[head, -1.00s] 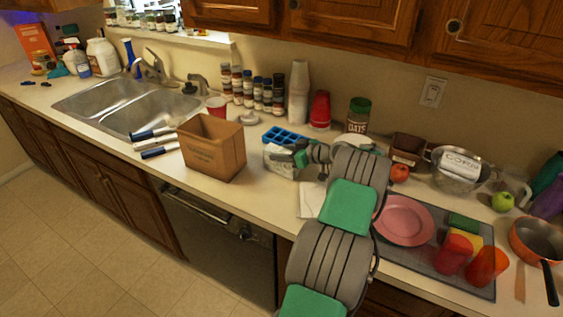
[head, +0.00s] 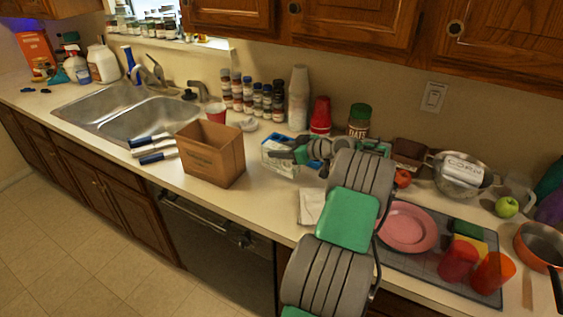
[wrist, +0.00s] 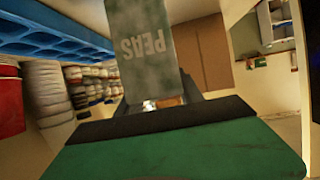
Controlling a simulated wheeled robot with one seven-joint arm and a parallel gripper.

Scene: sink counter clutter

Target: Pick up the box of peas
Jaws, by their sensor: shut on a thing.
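The box of peas is a pale carton; in the wrist view the box of peas (wrist: 147,45) shows its "PEAS" lettering between the fingers. My gripper (wrist: 163,103) is shut on it.
An open cardboard box (head: 212,155) stands just left of the peas. A blue tray (head: 318,149) shows behind my gripper. Spice jars (head: 258,98) and white cups (head: 299,95) line the wall. A pink plate (head: 407,230) lies right of my arm.

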